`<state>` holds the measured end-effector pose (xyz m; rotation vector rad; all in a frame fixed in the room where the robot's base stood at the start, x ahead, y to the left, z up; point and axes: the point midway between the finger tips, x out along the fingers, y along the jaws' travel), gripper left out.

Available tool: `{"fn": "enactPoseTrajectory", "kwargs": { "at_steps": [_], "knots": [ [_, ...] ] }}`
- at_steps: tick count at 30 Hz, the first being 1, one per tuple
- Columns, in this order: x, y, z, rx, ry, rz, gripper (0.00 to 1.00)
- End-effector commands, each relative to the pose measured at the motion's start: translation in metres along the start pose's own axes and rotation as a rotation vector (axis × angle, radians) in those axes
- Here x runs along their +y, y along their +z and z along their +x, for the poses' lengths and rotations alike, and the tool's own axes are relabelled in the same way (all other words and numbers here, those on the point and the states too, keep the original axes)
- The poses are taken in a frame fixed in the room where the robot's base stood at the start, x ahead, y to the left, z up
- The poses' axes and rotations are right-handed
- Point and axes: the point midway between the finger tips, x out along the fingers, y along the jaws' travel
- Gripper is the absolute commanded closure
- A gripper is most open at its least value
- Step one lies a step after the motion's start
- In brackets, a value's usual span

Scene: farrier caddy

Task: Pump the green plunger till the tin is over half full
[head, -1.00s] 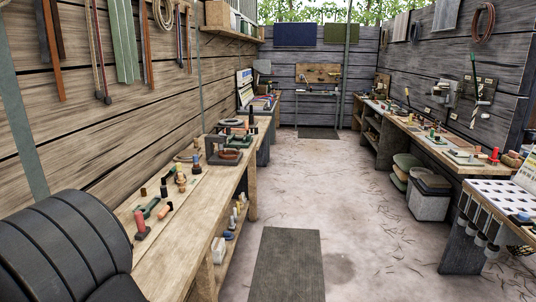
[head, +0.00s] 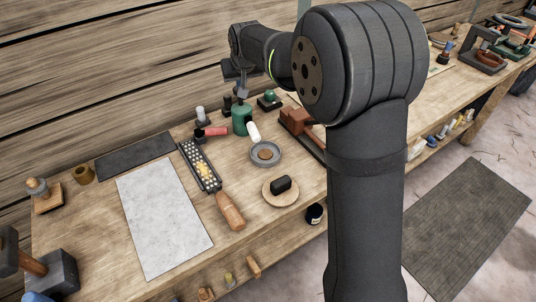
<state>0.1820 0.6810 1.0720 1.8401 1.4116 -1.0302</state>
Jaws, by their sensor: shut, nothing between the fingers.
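A dark green pump-like body (head: 241,121) stands on the bench, near the wall. It is the likeliest holder of the green plunger, but its top is partly hidden by my gripper. My gripper (head: 242,95) is shut and empty, pointing down just above it; I cannot tell whether they touch. A white cylinder (head: 253,132) is beside the green body, on the side of a round grey tin (head: 265,153). The tin holds something brown in its middle; its fill level is too small to judge. A separate green knob (head: 269,97) sits on a dark base behind.
A red-handled tool (head: 211,132), a rasp-like tool (head: 200,165) with a wooden handle, and a black block (head: 281,184) on a round wooden board lie around. A brown wooden block (head: 295,118) stands right of the tin. A pale sheet (head: 163,222) covers the left bench.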

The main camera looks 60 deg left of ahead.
Motion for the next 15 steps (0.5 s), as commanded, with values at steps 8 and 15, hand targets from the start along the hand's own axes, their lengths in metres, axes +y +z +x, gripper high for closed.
{"fn": "enactPoseTrajectory", "kwargs": {
  "at_steps": [8, 15],
  "knots": [
    [0.000, 0.001, 0.001, 0.000, 0.000, 0.000, 1.00],
    [0.000, 0.007, 0.010, -0.002, 0.000, 0.000, 1.00]
  ]
}}
